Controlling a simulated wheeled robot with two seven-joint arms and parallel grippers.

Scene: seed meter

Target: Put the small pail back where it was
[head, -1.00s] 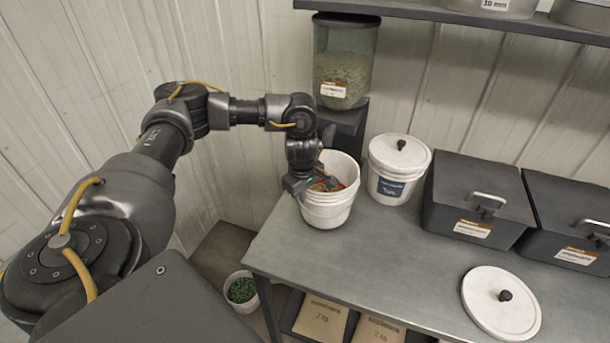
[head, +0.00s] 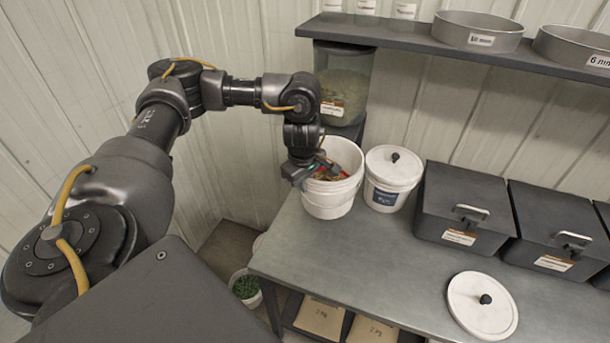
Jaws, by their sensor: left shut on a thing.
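An open white pail (head: 331,204) stands at the left end of the grey workbench, with colourful contents inside. My left gripper (head: 312,174) is at its left rim, pointing down, and is shut on the pail. The gripper hides part of the rim and the opening. I cannot tell whether the pail's bottom is fully on the bench. A round white lid (head: 482,305) with a black knob lies flat at the bench front. My right gripper is not in view.
A lidded white pail (head: 391,180) stands just right of the open one. Dark bins (head: 465,205) line the back right. A clear hopper (head: 343,85) stands behind, below a shelf (head: 400,38) with sieves. A pail with green contents (head: 246,288) is on the floor. The bench middle (head: 395,245) is clear.

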